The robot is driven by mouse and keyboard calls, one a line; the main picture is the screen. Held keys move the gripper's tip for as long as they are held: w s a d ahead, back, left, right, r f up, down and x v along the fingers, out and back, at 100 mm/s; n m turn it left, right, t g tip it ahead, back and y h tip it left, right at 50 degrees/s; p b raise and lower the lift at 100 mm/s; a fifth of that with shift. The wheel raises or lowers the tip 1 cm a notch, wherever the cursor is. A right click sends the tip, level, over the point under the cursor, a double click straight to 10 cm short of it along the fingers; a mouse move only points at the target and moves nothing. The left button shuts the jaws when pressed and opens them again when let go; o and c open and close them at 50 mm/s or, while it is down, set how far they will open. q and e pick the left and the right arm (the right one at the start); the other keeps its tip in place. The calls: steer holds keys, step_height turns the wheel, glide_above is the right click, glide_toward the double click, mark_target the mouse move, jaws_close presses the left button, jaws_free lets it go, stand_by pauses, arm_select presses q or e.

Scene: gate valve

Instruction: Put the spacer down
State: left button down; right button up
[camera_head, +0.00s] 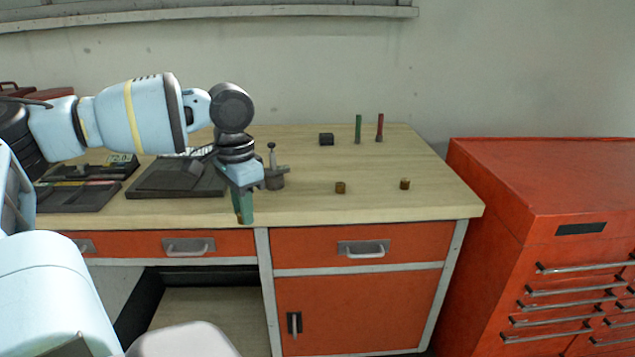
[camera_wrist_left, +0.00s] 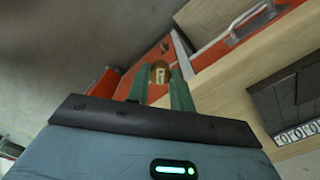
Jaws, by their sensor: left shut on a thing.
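My left gripper (camera_head: 244,208) points down near the front edge of the desk, just left of the grey valve (camera_head: 275,178). Its green fingers are shut on a small brass-coloured spacer (camera_head: 240,219), which shows partly at the fingertips. In the left wrist view the spacer (camera_wrist_left: 160,72) sits between the fingertips of the left gripper (camera_wrist_left: 161,82). Whether it touches the desk is not clear. Two similar brass pieces (camera_head: 340,187) (camera_head: 405,184) stand apart on the desk to the right. My right gripper is not in view.
The wooden desk top (camera_head: 440,205) is mostly clear at the right. A black block (camera_head: 326,139), a green rod (camera_head: 358,129) and a red rod (camera_head: 380,128) stand at the back. Dark trays (camera_head: 175,180) lie left of the gripper. A red tool cabinet (camera_head: 540,190) stands right.

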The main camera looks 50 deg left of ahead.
mark_target(238, 216)
arm_select(q)
steer(key=f, duration=0.1)
steer(key=s+f+n, duration=0.1)
steer(key=f, duration=0.1)
steer(key=shift+s, duration=0.15)
steer(key=w+d+f+n, duration=0.2)
steer(key=w+d+f, duration=0.1)
steer(key=d+f, duration=0.6)
steer(key=w+d+r+m, duration=0.1)
steer(key=w+d, duration=0.1)
steer(key=d, duration=0.8)
steer(key=w+d+r+m, duration=0.1)
steer(key=w+d, duration=0.1)
steer(key=d, duration=0.8)
steer(key=shift+w+r, duration=0.3)
steer(key=shift+r, duration=0.05)
